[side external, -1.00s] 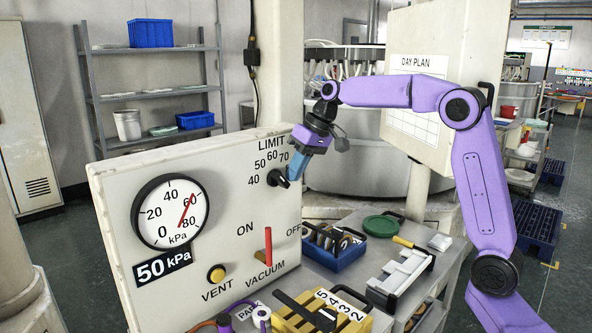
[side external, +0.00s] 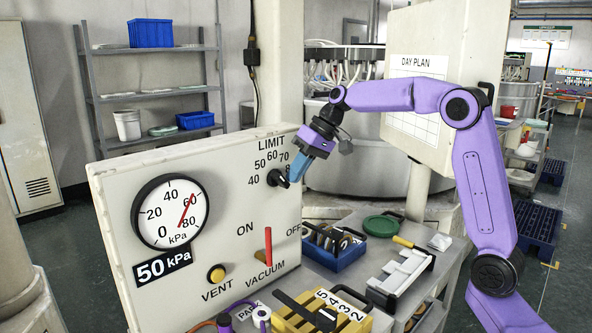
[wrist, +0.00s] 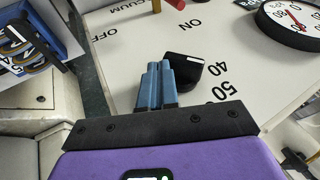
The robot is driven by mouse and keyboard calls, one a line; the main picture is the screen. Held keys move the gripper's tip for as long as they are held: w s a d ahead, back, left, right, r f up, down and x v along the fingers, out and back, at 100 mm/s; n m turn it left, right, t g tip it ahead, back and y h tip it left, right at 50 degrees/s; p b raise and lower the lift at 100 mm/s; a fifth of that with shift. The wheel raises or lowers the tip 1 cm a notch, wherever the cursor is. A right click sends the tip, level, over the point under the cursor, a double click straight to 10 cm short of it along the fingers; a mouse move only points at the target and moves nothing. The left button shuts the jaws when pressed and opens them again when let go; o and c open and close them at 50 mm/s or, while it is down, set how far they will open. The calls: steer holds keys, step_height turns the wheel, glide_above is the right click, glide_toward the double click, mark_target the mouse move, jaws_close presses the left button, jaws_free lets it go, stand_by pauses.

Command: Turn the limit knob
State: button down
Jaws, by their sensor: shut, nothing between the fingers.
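The limit knob (side external: 276,178) is black and sits on the cream panel (side external: 218,235) below the LIMIT label, with a scale around it. In the wrist view the knob (wrist: 188,70) shows a white line on its top; I cannot tell which number it marks. My gripper (side external: 294,178) has blue fingers, shut and empty, at the knob's right side. In the wrist view the fingertips (wrist: 157,66) lie just left of the knob; whether they touch it I cannot tell. The fingers hide part of the scale in the side view.
A round gauge (side external: 171,213) with a red needle sits left of the knob, above a 50 kPa label. A red VACUUM lever (side external: 268,246) and a yellow VENT button (side external: 216,273) are below. A blue bin (side external: 334,256) stands on the bench to the right.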

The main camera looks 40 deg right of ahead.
steer(key=shift+f, duration=0.15)
steer(key=f+m+y, duration=0.1)
steer(key=y, duration=0.3)
steer(key=f+m+t+y, duration=0.1)
steer(key=f+y, duration=0.1)
steer(key=y, duration=0.2)
steer(key=a+f+y, duration=0.1)
steer(key=y, duration=0.3)
steer(key=shift+f+m+t, duration=0.2)
steer(key=shift+m+t, duration=0.2)
steer(key=shift+f, duration=0.1)
stand_by(0.4)
stand_by(0.3)
